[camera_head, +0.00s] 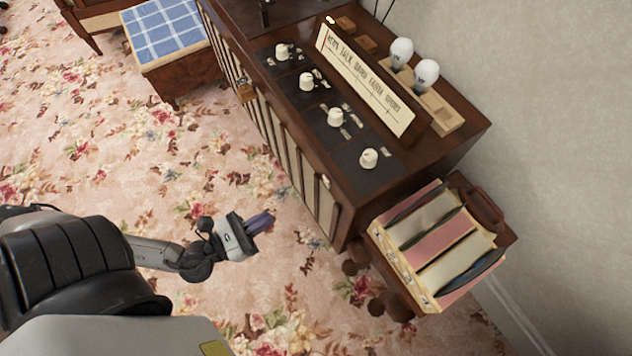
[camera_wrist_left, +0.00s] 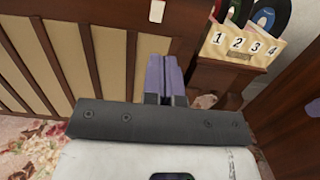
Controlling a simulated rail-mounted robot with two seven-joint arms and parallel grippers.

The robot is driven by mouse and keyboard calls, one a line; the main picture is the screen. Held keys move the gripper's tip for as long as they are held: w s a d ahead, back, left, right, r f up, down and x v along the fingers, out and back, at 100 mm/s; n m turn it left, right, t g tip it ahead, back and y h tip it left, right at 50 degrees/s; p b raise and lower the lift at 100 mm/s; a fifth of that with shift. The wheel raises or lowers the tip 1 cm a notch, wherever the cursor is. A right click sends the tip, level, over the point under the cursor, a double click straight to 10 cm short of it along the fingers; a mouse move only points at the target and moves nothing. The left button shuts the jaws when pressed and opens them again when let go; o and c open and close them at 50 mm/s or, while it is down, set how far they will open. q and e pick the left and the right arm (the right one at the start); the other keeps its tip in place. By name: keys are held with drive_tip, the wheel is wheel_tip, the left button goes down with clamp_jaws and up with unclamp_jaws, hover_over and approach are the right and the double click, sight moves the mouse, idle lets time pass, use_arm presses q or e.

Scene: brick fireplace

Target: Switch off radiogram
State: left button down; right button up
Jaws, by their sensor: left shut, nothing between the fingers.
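The radiogram (camera_head: 440,157) is a dark wooden cabinet with a lit cream dial panel (camera_head: 365,85) and several cream knobs, such as the nearest one (camera_head: 368,158), on its top. In the left wrist view its slatted front (camera_wrist_left: 108,65) fills the upper left, with a small cream switch (camera_wrist_left: 157,11) at the top. That cream switch also shows on the front edge in the head view (camera_head: 326,181). My left gripper (camera_head: 262,221) is shut and empty, in front of the cabinet and apart from it. Its purple fingers (camera_wrist_left: 164,75) show in the wrist view. My right gripper is not in view.
A record rack (camera_head: 376,232) with several records stands right of the radiogram; its numbered front (camera_wrist_left: 238,45) shows in the wrist view. Two light bulbs stand in a wooden holder (camera_head: 449,124) on top. A stool with a blue checked cushion (camera_head: 165,32) is at the back left. Floral carpet is open in front.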

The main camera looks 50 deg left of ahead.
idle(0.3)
use_arm(q)
drive_tip(key=b, duration=0.1)
approach(326, 182)
drive_tip(key=x, duration=0.5)
drive_tip(key=shift+w+f, duration=0.2)
drive_tip(key=shift+w, duration=0.2)
drive_tip(key=shift+x, duration=0.9)
